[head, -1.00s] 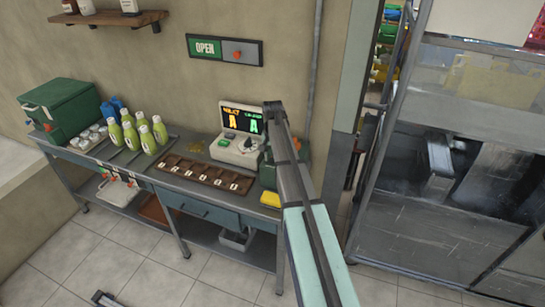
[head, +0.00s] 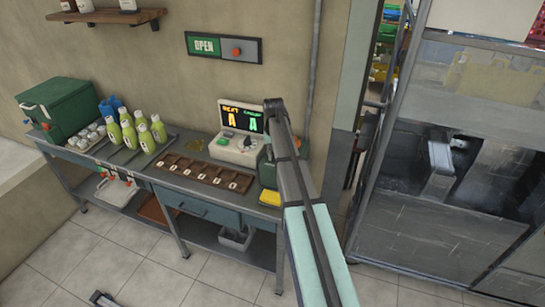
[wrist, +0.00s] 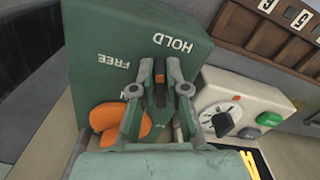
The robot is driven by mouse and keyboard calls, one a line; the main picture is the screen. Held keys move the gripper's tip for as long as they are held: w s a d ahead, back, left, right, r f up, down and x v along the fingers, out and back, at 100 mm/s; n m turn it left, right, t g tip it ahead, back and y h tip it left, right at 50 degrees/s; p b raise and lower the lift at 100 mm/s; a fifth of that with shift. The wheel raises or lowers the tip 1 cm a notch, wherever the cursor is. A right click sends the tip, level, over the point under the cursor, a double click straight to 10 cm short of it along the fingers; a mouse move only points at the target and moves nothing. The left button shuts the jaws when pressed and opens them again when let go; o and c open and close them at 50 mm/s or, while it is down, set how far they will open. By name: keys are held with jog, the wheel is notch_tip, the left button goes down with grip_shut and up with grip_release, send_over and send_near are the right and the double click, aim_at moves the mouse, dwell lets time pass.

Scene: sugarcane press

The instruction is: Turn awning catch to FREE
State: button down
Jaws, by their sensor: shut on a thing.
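The awning catch (wrist: 159,92) is a narrow dark lever with an orange mark on a green box (wrist: 95,30) in the wrist view. The word HOLD (wrist: 173,43) is printed above and right of the lever, and FREE (wrist: 115,62) to its left. The lever stands upright in the picture, between the two words and nearer HOLD. My gripper (wrist: 160,70) is shut on the catch, with a grey finger on each side. In the head view the green box (head: 267,173) is partly behind my arm, which hides the catch and the gripper.
A rounded orange part (wrist: 120,122) sits left of my fingers, close by. A white console with a dial (wrist: 225,118) stands to the right. A vertical pipe (head: 315,70) runs up the wall behind.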

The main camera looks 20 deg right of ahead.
jog(key=n, duration=0.2)
jog(key=n+b, duration=0.1)
jog(key=shift+s+d+f+n, duration=0.1)
jog(key=shift+d+n, duration=0.15)
jog(key=shift+n, duration=0.15)
jog(key=n, duration=0.3)
jog(key=shift+d+b, duration=0.25)
jog(key=shift+b, duration=0.1)
jog(key=n, duration=0.4)
jog(key=n+b, duration=0.1)
jog(key=n, duration=0.2)
jog(key=shift+w+d, duration=0.2)
jog(key=shift+d, duration=0.2)
jog(key=c, duration=1.2)
grip_release()
notch_tip(320, 180, up, 12)
jog(key=shift+r, duration=0.1)
